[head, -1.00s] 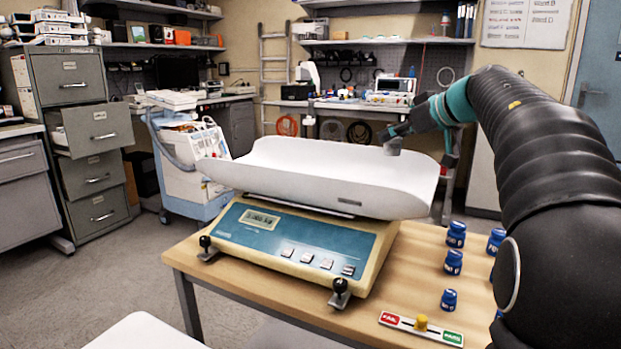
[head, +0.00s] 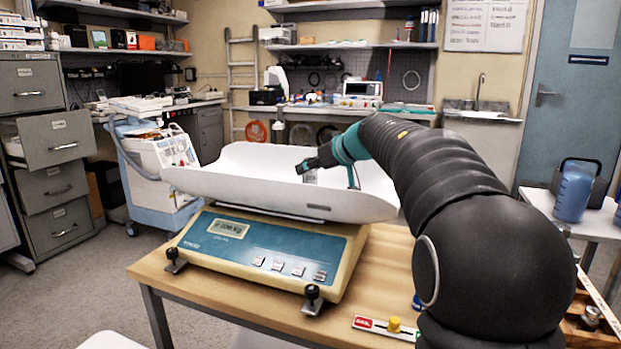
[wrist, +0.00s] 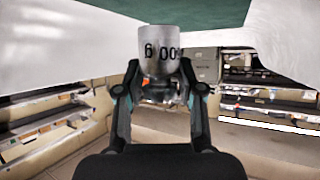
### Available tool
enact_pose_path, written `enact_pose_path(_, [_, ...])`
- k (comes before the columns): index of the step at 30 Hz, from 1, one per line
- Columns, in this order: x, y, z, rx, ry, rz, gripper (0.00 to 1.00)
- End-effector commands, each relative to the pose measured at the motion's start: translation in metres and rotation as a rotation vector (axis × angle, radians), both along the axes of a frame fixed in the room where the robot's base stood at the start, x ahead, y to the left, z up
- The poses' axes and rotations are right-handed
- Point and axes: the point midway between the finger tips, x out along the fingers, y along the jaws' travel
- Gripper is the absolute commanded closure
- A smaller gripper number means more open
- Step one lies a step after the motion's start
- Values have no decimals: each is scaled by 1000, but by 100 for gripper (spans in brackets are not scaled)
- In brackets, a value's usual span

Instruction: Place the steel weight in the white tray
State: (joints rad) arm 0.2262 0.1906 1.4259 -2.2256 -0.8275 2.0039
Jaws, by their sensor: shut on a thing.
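The steel weight (wrist: 159,42) is a silver cylinder with dark digits on its side. My gripper (wrist: 159,78) is shut on it, one finger on each side. In the head view my gripper (head: 308,166) is over the right half of the white tray (head: 225,185), with the small grey weight (head: 310,178) at its tips. The tray is a wide curved pan on top of a scale (head: 262,250). I cannot tell whether the weight touches the tray surface. The scale's display (head: 228,228) is lit, its digits hard to read.
The scale stands on a wooden table (head: 375,275). A red and green slider bar (head: 385,328) lies at the table's front. My arm hides much of the table's right side. A side table with a blue jug (head: 572,192) stands at the right.

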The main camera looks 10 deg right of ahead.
Motion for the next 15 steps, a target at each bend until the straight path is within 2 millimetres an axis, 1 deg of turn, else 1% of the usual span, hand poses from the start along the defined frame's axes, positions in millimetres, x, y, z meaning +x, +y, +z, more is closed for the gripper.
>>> enact_pose_path(3, [-1,0,-16,2,1,-1,100])
enact_pose_path(6, [-1,0,-25,1,0,0,100])
enact_pose_path(15, [0,-1,-27,1,-2,-1,100])
